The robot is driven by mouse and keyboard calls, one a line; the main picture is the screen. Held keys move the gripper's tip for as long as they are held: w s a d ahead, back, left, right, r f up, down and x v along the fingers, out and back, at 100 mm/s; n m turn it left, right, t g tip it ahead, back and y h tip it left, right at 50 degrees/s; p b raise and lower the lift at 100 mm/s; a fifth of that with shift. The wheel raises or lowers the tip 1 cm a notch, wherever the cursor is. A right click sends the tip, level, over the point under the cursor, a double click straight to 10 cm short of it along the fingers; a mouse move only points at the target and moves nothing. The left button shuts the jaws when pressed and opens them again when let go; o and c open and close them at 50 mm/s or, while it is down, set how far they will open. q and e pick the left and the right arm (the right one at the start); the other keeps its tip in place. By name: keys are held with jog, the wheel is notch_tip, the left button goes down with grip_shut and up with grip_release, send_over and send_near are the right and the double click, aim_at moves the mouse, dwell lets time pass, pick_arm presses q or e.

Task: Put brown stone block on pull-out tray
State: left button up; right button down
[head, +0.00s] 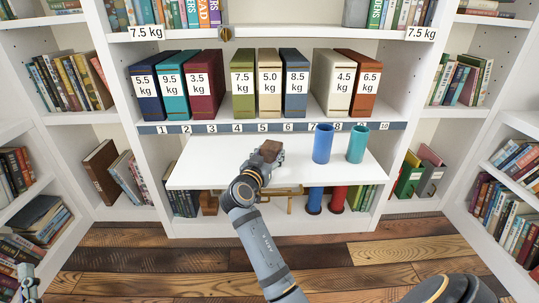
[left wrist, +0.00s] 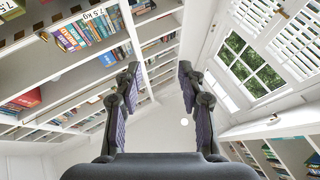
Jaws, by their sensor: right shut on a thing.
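The brown stone block (head: 271,147) shows at the tip of my right gripper (head: 266,154), which is shut on it. The gripper and wrist hide part of the block. The block is over the middle of the white pull-out tray (head: 210,165); I cannot tell if it touches the surface. My left gripper (head: 28,280) is at the lower left edge of the head view, far from the tray. In the left wrist view its two fingers (left wrist: 158,75) stand wide apart with nothing between them.
A blue cup (head: 323,144) and a teal cup (head: 357,144) stand on the tray's right part. Weight-labelled binders (head: 243,84) line the shelf above a numbered strip (head: 160,129). Below the tray are books and red and blue items. The tray's left part is clear.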

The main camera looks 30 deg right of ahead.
jog(key=shift+c, duration=2.3)
grip_release()
pick_arm(q)
jog(key=shift+s+r+t, duration=0.25)
jog(key=shift+r+t, duration=0.05)
jog(key=shift+r, duration=0.4)
